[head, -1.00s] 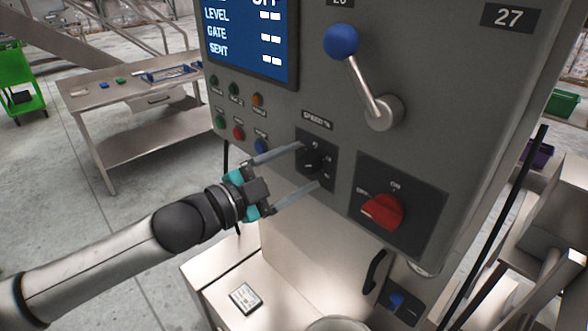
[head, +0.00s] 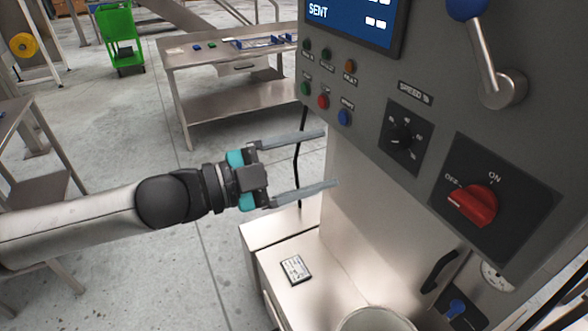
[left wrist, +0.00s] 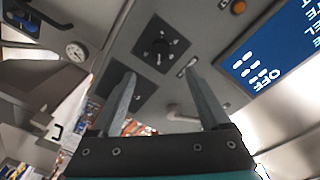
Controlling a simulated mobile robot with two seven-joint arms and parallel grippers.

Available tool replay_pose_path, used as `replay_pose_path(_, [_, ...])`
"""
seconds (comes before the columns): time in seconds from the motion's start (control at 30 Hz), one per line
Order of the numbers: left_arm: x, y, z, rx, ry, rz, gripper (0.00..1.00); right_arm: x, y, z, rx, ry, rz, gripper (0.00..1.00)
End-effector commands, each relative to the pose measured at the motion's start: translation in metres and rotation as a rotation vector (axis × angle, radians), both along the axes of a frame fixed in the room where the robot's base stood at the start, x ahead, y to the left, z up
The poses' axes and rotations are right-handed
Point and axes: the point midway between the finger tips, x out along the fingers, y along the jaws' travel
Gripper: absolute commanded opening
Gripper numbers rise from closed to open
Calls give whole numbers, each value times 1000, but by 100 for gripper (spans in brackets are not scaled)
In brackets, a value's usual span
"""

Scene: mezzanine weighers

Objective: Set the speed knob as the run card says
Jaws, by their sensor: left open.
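The black speed knob (head: 402,138) sits on a dark plate with dial marks under a "SPEED %" label on the grey machine panel. It also shows in the left wrist view (left wrist: 160,46), beyond my fingertips. My left gripper (head: 331,158) is open and empty, to the left of the knob and apart from it. The run card may be the small printed card (head: 296,270) lying on the steel ledge below the panel; its text is too small to read. My right gripper does not show.
A red ON/OFF switch (head: 474,204) is right of the knob. Several coloured buttons (head: 323,101) are to its left, below the blue screen (head: 352,18). A blue-balled lever (head: 484,48) is above. A round container (head: 376,320) stands below. A steel table (head: 228,96) is behind.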

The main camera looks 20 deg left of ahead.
Motion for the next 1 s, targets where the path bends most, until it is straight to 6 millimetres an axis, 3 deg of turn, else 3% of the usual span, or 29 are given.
replay_pose_path(0.4, [-17,20,-2,1,3,2,80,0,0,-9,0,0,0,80])
replay_pose_path(1.0, [-21,23,0,2,0,-1,80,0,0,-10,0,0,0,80])
